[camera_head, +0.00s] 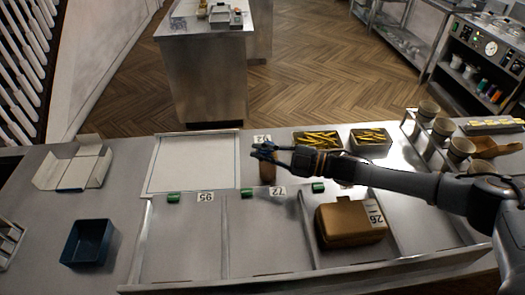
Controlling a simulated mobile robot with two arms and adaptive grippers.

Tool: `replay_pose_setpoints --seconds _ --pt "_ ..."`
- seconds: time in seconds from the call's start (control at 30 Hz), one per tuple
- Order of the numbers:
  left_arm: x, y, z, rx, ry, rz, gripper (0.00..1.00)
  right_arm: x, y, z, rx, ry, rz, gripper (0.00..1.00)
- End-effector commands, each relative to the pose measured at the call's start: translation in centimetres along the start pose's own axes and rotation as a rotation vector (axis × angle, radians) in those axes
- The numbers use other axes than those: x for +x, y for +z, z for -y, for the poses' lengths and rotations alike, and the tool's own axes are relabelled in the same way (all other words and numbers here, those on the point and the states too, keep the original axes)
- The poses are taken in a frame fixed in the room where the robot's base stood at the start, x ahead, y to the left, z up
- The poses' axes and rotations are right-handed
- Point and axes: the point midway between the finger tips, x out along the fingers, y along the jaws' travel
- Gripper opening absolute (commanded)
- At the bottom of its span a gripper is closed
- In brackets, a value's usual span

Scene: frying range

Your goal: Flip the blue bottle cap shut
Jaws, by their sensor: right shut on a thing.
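My right gripper (265,152) reaches in from the right over the middle of the steel counter. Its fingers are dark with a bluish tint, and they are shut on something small. A small brown thing (267,173) shows directly under the fingers and seems to be what they hold, though its top is hidden. I cannot make out a blue bottle cap for certain; the bluish spot at the fingertips is too small to tell from the fingers. My left gripper is not in view.
A brown box (343,222) sits in a right-hand bay of the counter. A dark blue open bin (89,243) and an open carton (78,166) stand at left. Fry trays (319,139) and a cup rack (425,140) are at the back right. The left bays are clear.

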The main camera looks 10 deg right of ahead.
Motion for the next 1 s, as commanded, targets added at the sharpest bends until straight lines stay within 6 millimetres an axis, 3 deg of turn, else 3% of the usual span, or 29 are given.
replay_pose_setpoints --seconds 0.27,1.0 --pt "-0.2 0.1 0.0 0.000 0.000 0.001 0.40 0.0 0.0 -0.3 0.077 0.000 0.002 0.00" --pt "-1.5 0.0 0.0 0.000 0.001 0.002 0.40 0.0 0.2 -1.7 0.556 -0.004 0.005 0.00"
